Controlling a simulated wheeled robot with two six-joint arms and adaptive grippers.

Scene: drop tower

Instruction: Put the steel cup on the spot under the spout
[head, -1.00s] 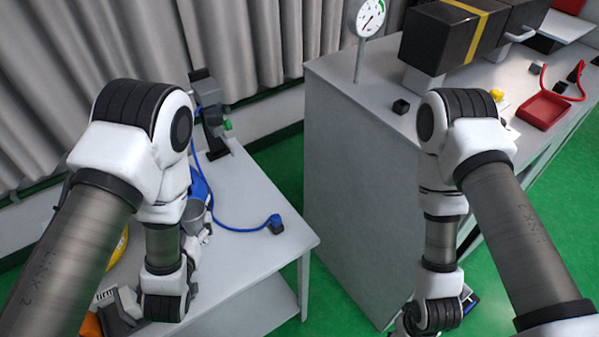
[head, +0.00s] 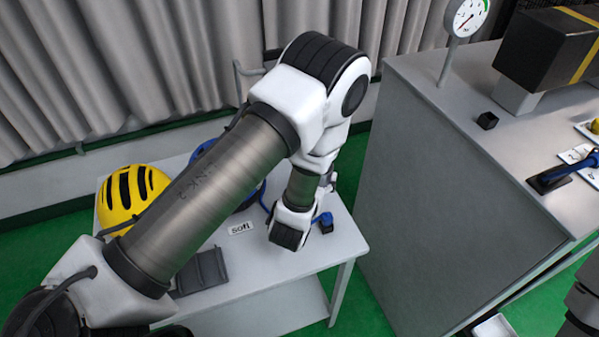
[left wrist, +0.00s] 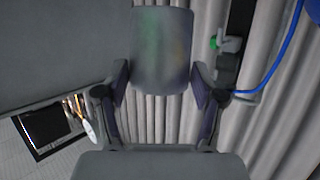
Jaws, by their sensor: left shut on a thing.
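The steel cup (left wrist: 162,50) shows in the left wrist view as a shiny grey body with blurred green reflections. My left gripper (left wrist: 160,88) is shut on it, with one finger on each side. In the head view my left arm reaches over the low white table, and its wrist hides the fingers and the cup. A dark fixture with a green knob (left wrist: 216,42) stands right of the cup in the left wrist view, before the curtain. I cannot make out the spout or the spot under it.
The low table (head: 290,268) carries a yellow helmet (head: 122,198), a grey holder (head: 202,270), a label (head: 240,229) and a small dark block (head: 326,226) on a blue cord. A tall grey cabinet (head: 440,190) stands to the right, with a dial gauge (head: 467,17) on top.

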